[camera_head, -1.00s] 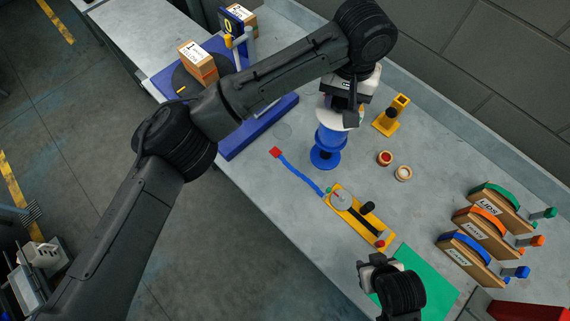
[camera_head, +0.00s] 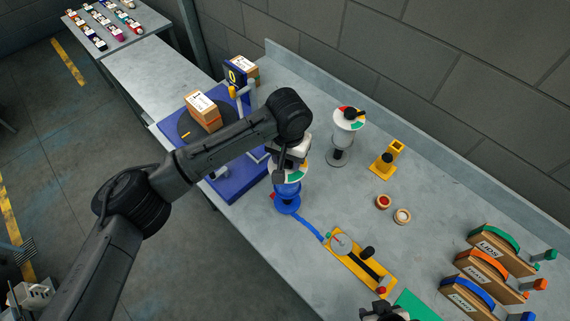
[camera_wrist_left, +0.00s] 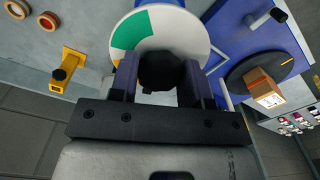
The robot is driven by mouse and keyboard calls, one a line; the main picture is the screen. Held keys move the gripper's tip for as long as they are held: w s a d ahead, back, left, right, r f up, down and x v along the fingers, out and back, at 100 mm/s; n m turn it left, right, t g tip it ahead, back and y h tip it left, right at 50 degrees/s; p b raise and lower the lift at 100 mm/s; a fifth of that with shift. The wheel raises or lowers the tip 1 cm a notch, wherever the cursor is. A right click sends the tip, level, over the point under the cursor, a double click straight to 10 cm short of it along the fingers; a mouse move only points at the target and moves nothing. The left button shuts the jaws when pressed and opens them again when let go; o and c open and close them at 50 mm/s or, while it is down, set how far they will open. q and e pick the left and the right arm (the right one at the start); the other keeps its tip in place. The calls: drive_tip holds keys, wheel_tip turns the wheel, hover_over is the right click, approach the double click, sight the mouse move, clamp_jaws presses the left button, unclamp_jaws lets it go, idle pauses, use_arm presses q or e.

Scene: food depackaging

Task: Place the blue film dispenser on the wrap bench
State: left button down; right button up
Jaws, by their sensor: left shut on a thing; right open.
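The blue film dispenser (camera_head: 287,197) is a blue spool stand with a white, colour-marked disc on top. My left gripper (camera_head: 290,163) is over it from above, shut on its black top knob (camera_wrist_left: 162,72); the white disc (camera_wrist_left: 165,32) shows beyond the fingers in the left wrist view. The dispenser is upright over the grey wrap bench (camera_head: 335,205), near its front edge; I cannot tell whether its base touches. A blue strip (camera_head: 308,228) runs from beside its base, with a red end just left of it. My right gripper (camera_head: 385,313) is cut off at the bottom edge.
A grey-based dispenser (camera_head: 340,150) stands behind. A blue scale (camera_head: 237,183) carrying a box (camera_head: 203,109) is to the left. A yellow stand (camera_head: 385,160), two small rings (camera_head: 383,202), a yellow sealer (camera_head: 355,262) and labelled holders (camera_head: 490,250) are to the right.

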sight(287, 186)
use_arm(q)
drive_tip(key=shift+a+f, duration=0.15)
drive_tip(key=shift+a, duration=0.15)
drive_tip(key=shift+f, duration=0.35)
drive_tip(key=shift+f+p, duration=0.55)
drive_tip(key=shift+f, duration=1.25)
drive_tip(key=c, duration=0.6)
unclamp_jaws()
drive_tip(key=shift+r, duration=0.1)
